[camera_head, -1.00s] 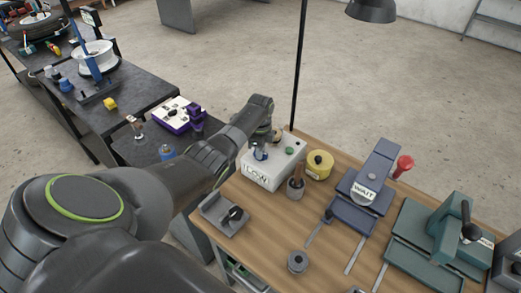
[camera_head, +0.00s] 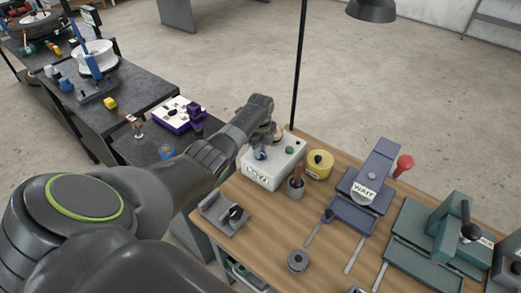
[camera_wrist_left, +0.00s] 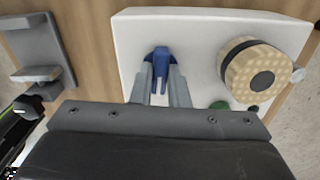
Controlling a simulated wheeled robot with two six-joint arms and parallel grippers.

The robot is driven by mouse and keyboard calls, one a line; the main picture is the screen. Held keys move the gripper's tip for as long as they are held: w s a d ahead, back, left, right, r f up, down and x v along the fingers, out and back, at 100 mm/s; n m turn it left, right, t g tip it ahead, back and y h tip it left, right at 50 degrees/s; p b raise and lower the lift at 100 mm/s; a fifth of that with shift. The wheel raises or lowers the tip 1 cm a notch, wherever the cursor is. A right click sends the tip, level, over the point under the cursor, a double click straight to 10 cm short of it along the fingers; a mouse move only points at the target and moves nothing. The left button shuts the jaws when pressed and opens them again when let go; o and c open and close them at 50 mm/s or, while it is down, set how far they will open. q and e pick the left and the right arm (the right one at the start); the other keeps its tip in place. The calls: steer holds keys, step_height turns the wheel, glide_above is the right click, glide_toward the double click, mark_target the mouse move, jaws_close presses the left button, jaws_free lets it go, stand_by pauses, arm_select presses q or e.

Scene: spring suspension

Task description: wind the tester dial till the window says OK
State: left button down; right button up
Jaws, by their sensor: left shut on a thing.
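The tester is a white box (camera_head: 262,176) at the back left of the wooden bench. Its front window (camera_head: 257,175) shows small dark letters that look like LOW, though they are hard to read. In the left wrist view a blue winged dial (camera_wrist_left: 160,62) stands on the white top. My left gripper (camera_wrist_left: 162,82) is shut on this dial, with a finger on each side. In the head view my left gripper (camera_head: 260,152) is small above the box and partly hidden by its own arm. My right gripper is in neither view.
A tan ridged knob (camera_wrist_left: 258,70) and a green button (camera_head: 290,150) are also on the box. A wooden-handled tool (camera_head: 296,187), a yellow pot (camera_head: 319,164) and a grey stand (camera_head: 223,214) are near. A WAIT-labelled blue device (camera_head: 358,200) stands to the right.

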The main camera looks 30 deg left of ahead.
arm_select(q)
steer(key=shift+w+r, duration=0.1)
steer(key=c, duration=1.4)
jaws_free()
step_height(320, 180, up, 17)
steer(key=shift+r+b, duration=0.2)
steer(key=shift+b, duration=0.25)
steer(key=shift+f, duration=0.1)
